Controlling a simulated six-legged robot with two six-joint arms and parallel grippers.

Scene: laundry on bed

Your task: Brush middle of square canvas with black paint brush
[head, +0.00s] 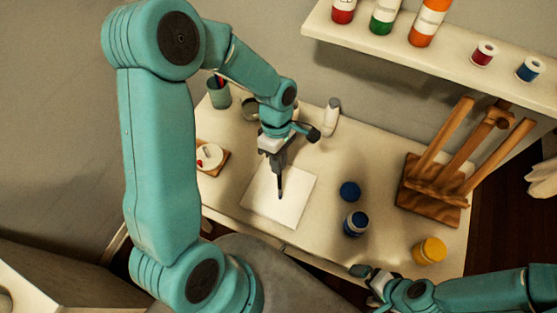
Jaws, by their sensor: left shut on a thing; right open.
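The square canvas (298,207) is white and lies flat on the table, a little left of the table's middle. My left gripper (278,160) is above the canvas's upper part, pointing down, and shut on the dark paint brush (281,186). The brush points down and its tip shows over about the middle of the canvas. I cannot tell whether the tip touches the surface. No clear paint mark shows on the canvas. My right gripper (368,273) is open at the table's front edge, away from the canvas.
Right of the canvas are a blue lid (349,191), an open blue paint jar (355,223) and a yellow jar (429,251). A wooden easel (436,190) stands at the right. A cup (219,93) and a wooden palette (219,168) are left. A shelf (390,47) with paints overhangs the back.

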